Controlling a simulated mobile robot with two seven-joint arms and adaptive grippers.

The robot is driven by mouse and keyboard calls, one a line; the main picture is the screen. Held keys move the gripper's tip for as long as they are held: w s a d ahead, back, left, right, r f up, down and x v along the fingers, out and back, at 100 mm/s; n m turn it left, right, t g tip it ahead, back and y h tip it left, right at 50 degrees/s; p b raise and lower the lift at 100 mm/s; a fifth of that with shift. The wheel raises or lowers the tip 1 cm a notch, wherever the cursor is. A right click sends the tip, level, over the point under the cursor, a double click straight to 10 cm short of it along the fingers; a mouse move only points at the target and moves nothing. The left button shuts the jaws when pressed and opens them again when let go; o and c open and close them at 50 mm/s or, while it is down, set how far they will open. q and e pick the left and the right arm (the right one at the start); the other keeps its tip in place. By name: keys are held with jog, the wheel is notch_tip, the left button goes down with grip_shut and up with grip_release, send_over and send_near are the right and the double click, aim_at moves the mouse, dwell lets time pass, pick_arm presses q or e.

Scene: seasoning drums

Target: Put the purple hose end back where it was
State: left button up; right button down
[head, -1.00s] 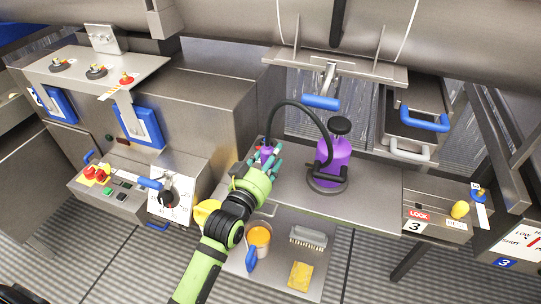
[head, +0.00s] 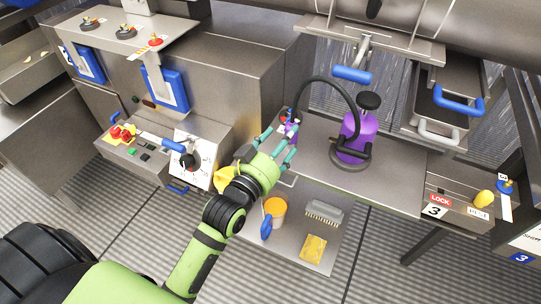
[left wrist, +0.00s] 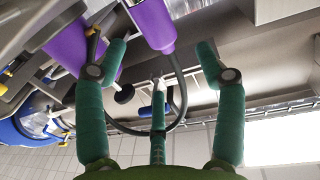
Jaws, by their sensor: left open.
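The purple hose end (head: 289,132) is near the left edge of the metal shelf, with a black hose arching from it to the purple bottle (head: 354,138). The bottle stands upright on the shelf with a black knob on top. My left gripper (head: 280,148), green with teal fingers, is open just in front of the hose end. In the left wrist view the hose end (left wrist: 153,24) shows beyond and between the spread fingers (left wrist: 160,58), with nothing clasped. The bottle (left wrist: 72,48) is at the left there. Contact with the hose end cannot be told. My right gripper is out of view.
A lower shelf holds an orange-filled cup (head: 275,207), a brush (head: 324,212) and a yellow sponge (head: 314,248). A control box with a dial (head: 188,160) stands left of my gripper. Blue-handled trays (head: 445,105) hang at the right. The shelf between hose end and bottle is clear.

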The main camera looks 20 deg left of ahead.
pick_arm(q)
jog(key=s, duration=0.6)
jog(key=shift+a+b, duration=0.3)
jog(key=shift+a, duration=0.1)
jog(key=shift+f, duration=0.15)
jog(key=s+a+f+g+y, duration=0.2)
jog(key=s+f+g, duration=1.2)
jog(key=s+f, duration=0.45)
notch_tip(320, 180, down, 23)
jog(key=s+m+g, duration=0.1)
jog(key=s+g, duration=0.1)
jog(key=s+a+f, duration=0.2)
jog(key=s+f, duration=1.1)
jog(key=s, duration=0.1)
jog(key=shift+s+a+f+g+y, duration=0.15)
jog(key=shift+s+f+g+y, duration=0.05)
jog(key=shift+f+g+y, duration=0.1)
